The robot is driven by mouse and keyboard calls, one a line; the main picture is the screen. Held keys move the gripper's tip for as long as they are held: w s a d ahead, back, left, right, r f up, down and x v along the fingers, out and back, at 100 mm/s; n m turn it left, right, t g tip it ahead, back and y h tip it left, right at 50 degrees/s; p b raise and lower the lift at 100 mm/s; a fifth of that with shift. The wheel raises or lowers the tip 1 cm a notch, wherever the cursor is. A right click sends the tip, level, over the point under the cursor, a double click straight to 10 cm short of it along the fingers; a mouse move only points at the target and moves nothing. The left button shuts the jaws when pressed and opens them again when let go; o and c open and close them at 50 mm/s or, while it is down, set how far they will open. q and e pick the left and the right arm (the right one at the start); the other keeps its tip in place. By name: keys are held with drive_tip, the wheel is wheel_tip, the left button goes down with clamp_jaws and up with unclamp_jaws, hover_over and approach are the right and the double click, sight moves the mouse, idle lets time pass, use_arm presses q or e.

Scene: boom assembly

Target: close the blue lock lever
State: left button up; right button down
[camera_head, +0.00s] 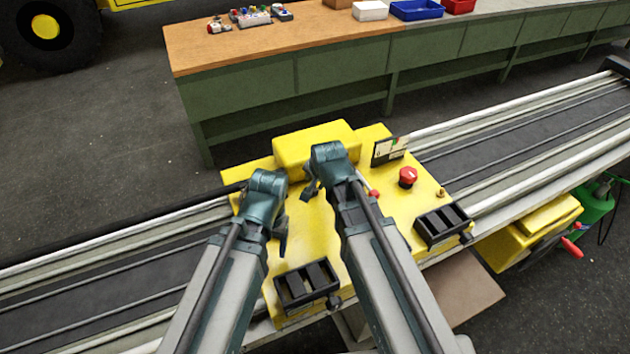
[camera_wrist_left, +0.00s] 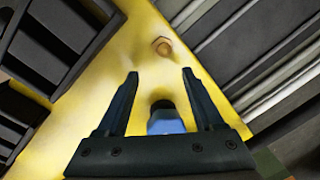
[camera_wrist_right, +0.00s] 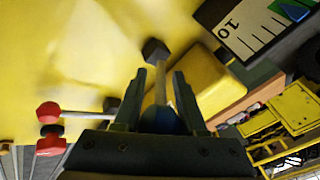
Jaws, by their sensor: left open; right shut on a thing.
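In the left wrist view my left gripper (camera_wrist_left: 160,85) is open, with a blue piece with a dark round end (camera_wrist_left: 166,122) low between its fingers; no finger visibly touches it. In the head view this gripper (camera_head: 283,238) is over the front left of the yellow carriage (camera_head: 318,240). My right gripper (camera_wrist_right: 160,85) is shut on a lever with a grey rod (camera_wrist_right: 160,88), a black end (camera_wrist_right: 155,50) and a blue part (camera_wrist_right: 160,119) between the finger bases. In the head view it (camera_head: 310,190) is near the yellow block. I cannot tell which blue part is the lock lever.
The carriage carries a red button (camera_head: 408,176), a scale plate (camera_head: 390,149), a raised yellow block (camera_head: 312,147) and black slotted blocks (camera_head: 305,284). Red knobs (camera_wrist_right: 47,112) show left of my right gripper. A brass bolt (camera_wrist_left: 162,46) lies ahead of my left. A workbench (camera_head: 300,60) stands behind.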

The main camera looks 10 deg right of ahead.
drive_tip(key=c, duration=0.5)
unclamp_jaws()
use_arm(q)
drive_tip(key=shift+r, duration=0.1)
use_arm(e)
drive_tip(key=shift+r, duration=0.1)
